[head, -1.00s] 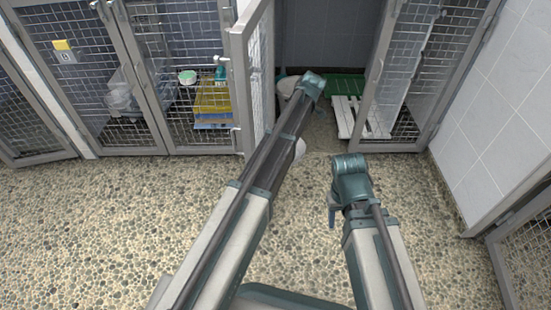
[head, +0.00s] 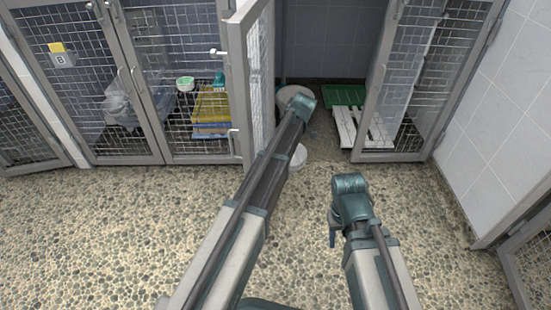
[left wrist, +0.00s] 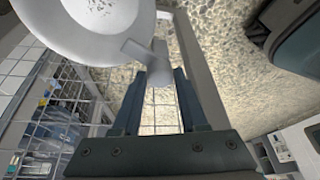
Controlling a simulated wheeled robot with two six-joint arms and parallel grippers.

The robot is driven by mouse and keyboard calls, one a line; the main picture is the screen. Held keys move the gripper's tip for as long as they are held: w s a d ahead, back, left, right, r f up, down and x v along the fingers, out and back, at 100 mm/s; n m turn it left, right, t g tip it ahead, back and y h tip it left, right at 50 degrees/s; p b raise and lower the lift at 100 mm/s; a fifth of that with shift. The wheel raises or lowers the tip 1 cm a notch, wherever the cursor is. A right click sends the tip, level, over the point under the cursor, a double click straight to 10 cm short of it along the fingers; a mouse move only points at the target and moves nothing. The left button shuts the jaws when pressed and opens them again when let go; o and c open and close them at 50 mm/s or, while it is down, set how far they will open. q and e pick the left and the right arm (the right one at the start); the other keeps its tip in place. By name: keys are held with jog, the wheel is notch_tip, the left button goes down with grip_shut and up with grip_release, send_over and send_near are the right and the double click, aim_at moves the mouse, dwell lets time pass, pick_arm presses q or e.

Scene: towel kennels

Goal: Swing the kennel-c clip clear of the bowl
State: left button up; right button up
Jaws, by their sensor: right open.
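A white bowl (head: 287,93) sits by the free edge of the open kennel door (head: 237,85), partly behind my left wrist. It also fills the upper left of the left wrist view (left wrist: 105,42), with a speckled inside. The grey clip (left wrist: 150,57) crosses close to the bowl's rim, and its stem lies between my left gripper's fingertips (left wrist: 160,76). In the head view the left fingers are hidden. My right gripper (head: 332,238) is open, pointing down over the bare floor, away from the clip.
A white round object (head: 299,155) shows beside my left forearm. A green mat (head: 345,95) and a white slatted board (head: 362,127) lie inside the kennel. Kennel B (head: 60,60) is at the left, with its mesh doors shut. The pebbled floor in front is clear.

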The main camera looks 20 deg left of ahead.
pick_arm(q)
grip_shut()
jog(key=m, duration=0.1)
jog(key=m+t, duration=0.1)
jog(key=m, duration=0.1)
jog(key=m+t, duration=0.1)
jog(key=m, duration=0.1)
jog(key=shift+s+y, duration=0.25)
jog(key=shift+y, duration=0.05)
jog(key=m+t, duration=0.1)
jog(key=m, duration=0.3)
jog(key=shift+s+m+t, duration=0.15)
jog(key=shift+m+t, duration=0.15)
jog(key=shift+t, duration=0.1)
jog(key=m+t+h, duration=0.1)
jog(key=m, duration=0.3)
jog(key=shift+a+m+t+h, duration=0.1)
jog(key=shift+m+t+h, duration=0.25)
jog(key=shift+m, duration=0.75)
jog(key=shift+m+t+h, duration=0.25)
jog(key=shift+m+h, duration=0.2)
jog(key=shift+m, duration=0.65)
